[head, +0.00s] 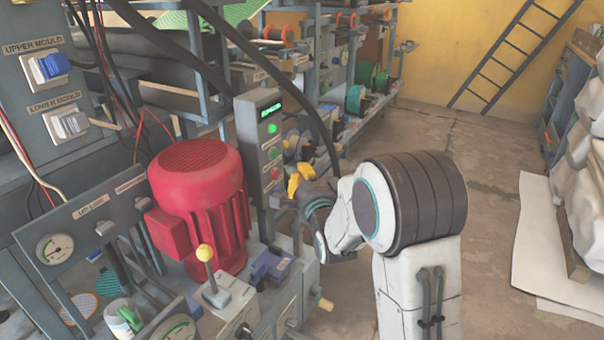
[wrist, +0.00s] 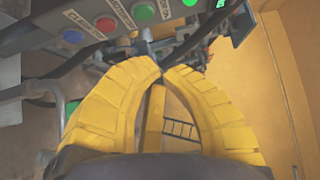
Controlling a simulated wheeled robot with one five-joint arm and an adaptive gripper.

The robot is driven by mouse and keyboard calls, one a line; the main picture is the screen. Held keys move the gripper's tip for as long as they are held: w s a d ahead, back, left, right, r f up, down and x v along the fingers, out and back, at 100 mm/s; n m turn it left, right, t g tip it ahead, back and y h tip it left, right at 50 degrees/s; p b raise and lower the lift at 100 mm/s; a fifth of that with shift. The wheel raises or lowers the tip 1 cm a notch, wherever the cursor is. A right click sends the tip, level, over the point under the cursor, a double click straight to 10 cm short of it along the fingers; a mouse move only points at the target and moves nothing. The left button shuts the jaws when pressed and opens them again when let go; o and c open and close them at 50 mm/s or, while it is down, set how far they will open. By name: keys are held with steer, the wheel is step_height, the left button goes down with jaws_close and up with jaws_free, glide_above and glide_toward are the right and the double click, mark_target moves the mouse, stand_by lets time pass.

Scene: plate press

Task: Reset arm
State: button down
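My arm stands right of the middle in the head view, with its white and dark grey links bent over toward the machine. My gripper (head: 301,177) has yellow fingers and is in front of the grey control box (head: 258,128) with its green display. In the wrist view my gripper (wrist: 161,68) shows two ribbed yellow fingers whose tips come together or nearly so, with nothing seen between them. The control box's panel (wrist: 155,25) with blue, red and green buttons lies just beyond the fingertips.
A red motor (head: 200,200) stands left of the gripper. A yellow-knobbed lever (head: 208,262) rises from the machine's front. Mould switches (head: 45,68) are at the upper left. Open floor (head: 445,135) lies behind and right of my arm, with a white sheet (head: 540,240) at the right.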

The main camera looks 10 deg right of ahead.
steer(key=shift+r, duration=0.1)
steer(key=s+r+n+g+p, duration=0.35)
steer(key=s+r+p, duration=0.25)
steer(key=r+p, duration=0.35)
steer(key=s+r+n+g+p, duration=0.3)
steer(key=s+r+n+p, duration=0.25)
steer(key=r+p, duration=0.4)
steer(key=s+r+n+g+p, duration=0.4)
steer(key=s+r+p, duration=0.3)
steer(key=s+p, duration=0.3)
steer(key=s+r+n+g+p, duration=0.4)
steer(key=s+r+p, duration=0.4)
steer(key=s, duration=0.8)
steer(key=n+p, duration=0.1)
steer(key=p, duration=0.2)
steer(key=shift+d, duration=0.2)
